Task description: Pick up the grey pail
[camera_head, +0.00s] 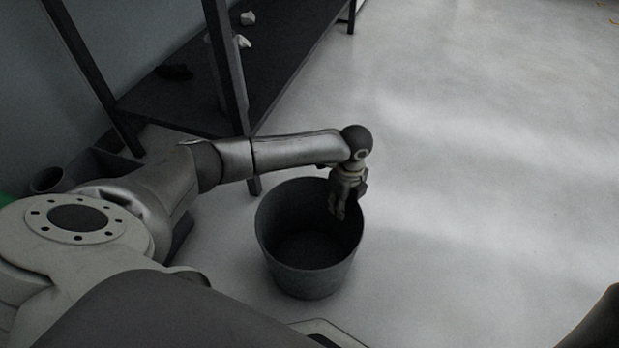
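The grey pail (300,278) stands upright on the pale floor, below the middle of the view. Its open top faces up and its inside looks empty. My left arm reaches in from the left, and my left gripper (340,212) points down at the far right part of the pail's rim. Its visible fingers overlap the inside of the pail. The view is too small and dark to tell whether they are open or closed on the rim. My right gripper is not in view.
A dark shelf unit (290,75) stands behind the pail, with small crumpled pale pieces (243,42) and a dark piece (175,72) on it. Its near leg is close behind the pail. A dark round container (48,180) is at the left. The floor to the right is clear.

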